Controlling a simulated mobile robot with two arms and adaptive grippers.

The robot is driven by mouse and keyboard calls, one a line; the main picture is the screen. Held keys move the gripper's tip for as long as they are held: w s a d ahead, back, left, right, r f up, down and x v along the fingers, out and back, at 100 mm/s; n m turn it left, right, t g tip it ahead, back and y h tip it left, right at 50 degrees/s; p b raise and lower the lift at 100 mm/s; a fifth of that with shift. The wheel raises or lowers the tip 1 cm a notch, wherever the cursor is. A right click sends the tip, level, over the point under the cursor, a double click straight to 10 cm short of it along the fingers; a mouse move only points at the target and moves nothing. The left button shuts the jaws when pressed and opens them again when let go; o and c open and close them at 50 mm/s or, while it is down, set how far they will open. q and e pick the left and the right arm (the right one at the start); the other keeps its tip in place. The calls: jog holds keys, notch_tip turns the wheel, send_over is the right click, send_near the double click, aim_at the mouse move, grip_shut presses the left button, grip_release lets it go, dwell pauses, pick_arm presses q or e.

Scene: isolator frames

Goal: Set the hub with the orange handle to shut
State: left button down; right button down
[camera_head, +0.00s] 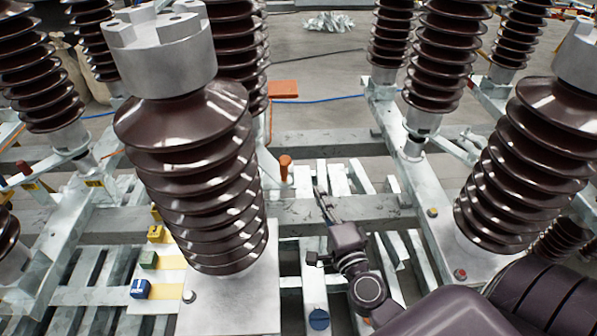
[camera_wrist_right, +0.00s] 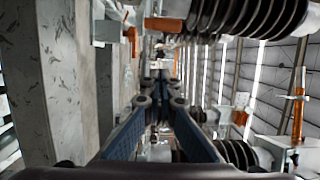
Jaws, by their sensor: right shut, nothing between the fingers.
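An orange handle (camera_head: 285,166) stands upright among the grey frame beams, just right of the large front insulator; the hub under it is too small to make out. My right gripper (camera_head: 319,193) comes up from the lower right, in front of the handle and to its right, apart from it. Its fingers are together and empty. In the right wrist view the two dark finger pads (camera_wrist_right: 155,78) meet at the middle. Orange parts show there at the upper left (camera_wrist_right: 132,36) and far right (camera_wrist_right: 298,112); I cannot tell which belongs to the hub. My left gripper is out of view.
A large brown insulator (camera_head: 195,160) stands left of my right gripper, and another (camera_head: 530,160) stands right. Blue (camera_head: 140,289), green (camera_head: 148,259) and yellow (camera_head: 155,233) blocks sit on a plate at lower left. Grey beams (camera_head: 335,213) cross around the gripper.

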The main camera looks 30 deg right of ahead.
aim_at(283, 175)
jog(key=w+a+p, duration=0.1)
jog(key=w+a, duration=0.1)
jog(key=w, duration=0.7)
jog(key=shift+w+f, duration=0.2)
jog(key=shift+f, duration=0.05)
dwell(0.4)
jog(key=a, duration=0.1)
jog(key=a+p, duration=0.1)
jog(key=a, duration=0.1)
jog(key=shift+s+m, duration=0.2)
jog(key=shift+m, duration=0.1)
jog(key=shift+a, duration=0.2)
jog(key=shift+d, duration=0.15)
